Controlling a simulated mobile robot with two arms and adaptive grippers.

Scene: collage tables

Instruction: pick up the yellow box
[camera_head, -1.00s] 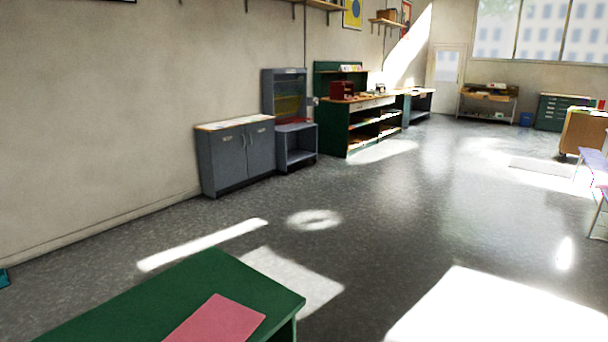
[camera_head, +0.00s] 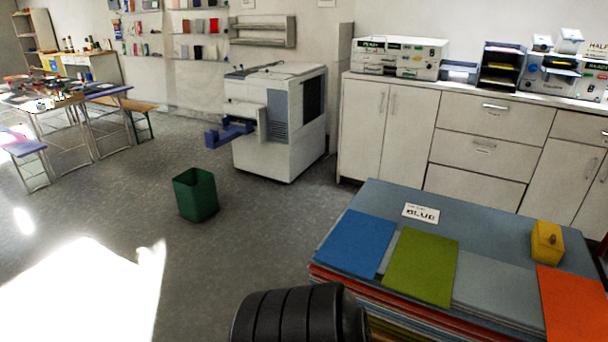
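The yellow box (camera_head: 546,243) is small, with a brownish knob on it. It sits near the right end of a blue-grey table top (camera_head: 480,225) stacked with coloured sheets, behind an orange sheet (camera_head: 574,303). Neither gripper shows in the head view. A black ribbed part at the bottom centre appears to be part of my own arm, well to the left of the box.
Blue (camera_head: 356,243) and green (camera_head: 420,266) sheets lie beside a small "BLUE" card (camera_head: 421,213). White cabinets (camera_head: 388,130) stand behind. A copier (camera_head: 278,120) and green bin (camera_head: 195,194) stand left. Open floor lies at left.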

